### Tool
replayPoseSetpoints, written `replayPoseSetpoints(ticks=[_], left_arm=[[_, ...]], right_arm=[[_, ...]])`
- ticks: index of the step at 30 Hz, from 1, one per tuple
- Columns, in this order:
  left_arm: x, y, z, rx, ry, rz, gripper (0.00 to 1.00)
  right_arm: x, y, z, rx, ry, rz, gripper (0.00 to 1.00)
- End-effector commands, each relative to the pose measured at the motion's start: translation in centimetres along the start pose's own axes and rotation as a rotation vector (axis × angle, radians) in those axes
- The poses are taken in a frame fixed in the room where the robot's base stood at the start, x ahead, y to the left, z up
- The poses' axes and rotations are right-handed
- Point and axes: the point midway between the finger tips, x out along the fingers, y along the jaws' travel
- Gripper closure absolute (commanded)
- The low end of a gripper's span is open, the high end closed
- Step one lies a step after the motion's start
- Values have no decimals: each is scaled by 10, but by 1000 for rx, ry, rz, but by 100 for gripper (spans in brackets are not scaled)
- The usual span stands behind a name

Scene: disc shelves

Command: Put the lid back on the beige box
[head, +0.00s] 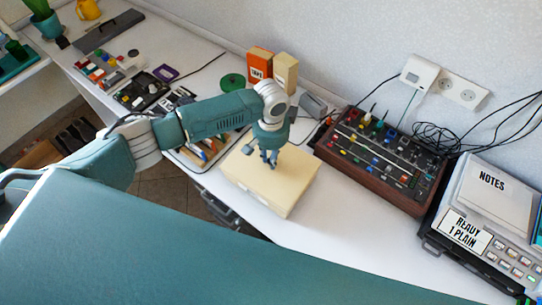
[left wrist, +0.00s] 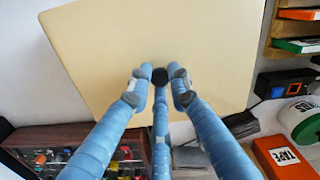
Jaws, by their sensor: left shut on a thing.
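The beige box (head: 293,205) stands at the front edge of the white desk, with its pale lid (head: 290,178) over it. I cannot tell whether the lid is fully seated. My left gripper (head: 270,157) points down at the middle of the lid. In the left wrist view the lid (left wrist: 150,35) fills the upper middle, and its dark round knob (left wrist: 160,76) sits between the fingers of my left gripper (left wrist: 160,84), which are shut on it. The inside of the box is hidden. My right gripper is not in view.
A brown mixer (head: 380,155) with many knobs stands right of the box. An orange box (head: 259,65) and a beige carton (head: 285,72) stand behind.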

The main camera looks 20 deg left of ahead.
Motion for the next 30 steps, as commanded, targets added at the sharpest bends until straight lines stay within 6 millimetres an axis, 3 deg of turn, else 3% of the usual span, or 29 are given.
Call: replayPoseSetpoints(ticks=[13, 14, 16, 23, 26, 30], left_arm=[[0, 0, 0, -1, 0, 1, 100], [0, 0, 0, -1, 0, 1, 75], [0, 0, 0, -1, 0, 1, 62], [0, 0, 0, -1, 0, 0, 59], [0, 0, 0, -1, 0, 0, 41], [0, 0, 0, -1, 0, 0, 41]], right_arm=[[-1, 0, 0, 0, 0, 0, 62], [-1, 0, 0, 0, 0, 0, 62], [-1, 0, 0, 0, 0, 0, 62], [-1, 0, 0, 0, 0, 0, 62], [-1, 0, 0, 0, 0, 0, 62], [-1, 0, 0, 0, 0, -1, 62]])
